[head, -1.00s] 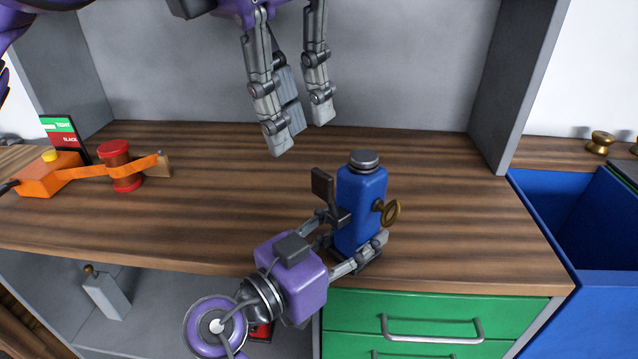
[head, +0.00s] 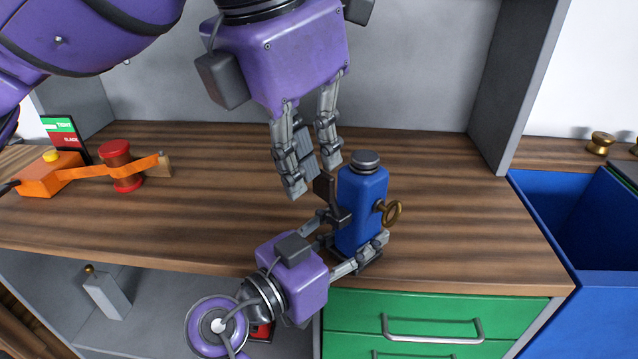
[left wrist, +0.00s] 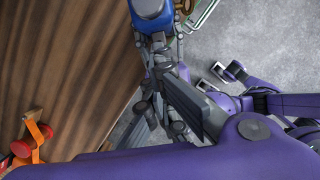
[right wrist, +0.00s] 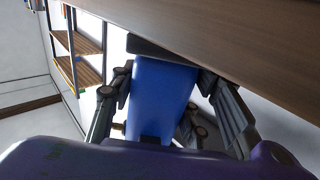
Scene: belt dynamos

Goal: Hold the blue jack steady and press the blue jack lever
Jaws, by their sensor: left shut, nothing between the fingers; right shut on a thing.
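The blue jack (head: 362,205) stands upright near the front edge of the wooden counter. It has a grey cap, a brass key on its right side and a dark lever (head: 325,192) raised on its left. My right gripper (head: 350,245) is shut on the lower body of the jack, a finger on each side; the right wrist view shows the blue body (right wrist: 160,100) between the fingers. My left gripper (head: 314,180) is shut and empty, pointing down just above and left of the lever. Whether it touches the lever I cannot tell. The jack's blue body shows in the left wrist view (left wrist: 152,14).
An orange device with a belt around a red spool (head: 121,168) stands at the counter's left. A green drawer (head: 350,306) is below the jack, and a blue bin (head: 548,215) is at the right. The counter behind the jack is clear.

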